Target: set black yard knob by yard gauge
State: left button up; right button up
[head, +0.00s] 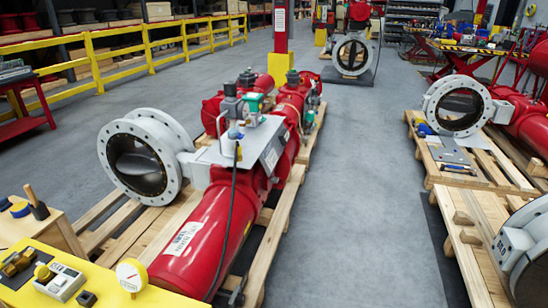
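A round white gauge (131,275) with a red mark stands upright at the right end of a yellow bench top (95,271) at the lower left. A small black piece (86,298), which looks like the black knob, sits on the bench left of the gauge and a little nearer to me, apart from it. Its exact shape is too small to tell. Neither of my grippers is in view.
Brass fittings (18,263) lie on the bench's left part. A wooden box (42,232) with a wooden-handled tool stands behind. A big red valve actuator (205,232) on a pallet (262,262) lies close to the right. Grey floor (350,215) is clear beyond.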

aim_at(229, 87)
jog(key=l+u, duration=0.3)
jog(key=l, duration=1.2)
jog(key=i+l+u, duration=0.5)
jog(key=i+l, duration=0.55)
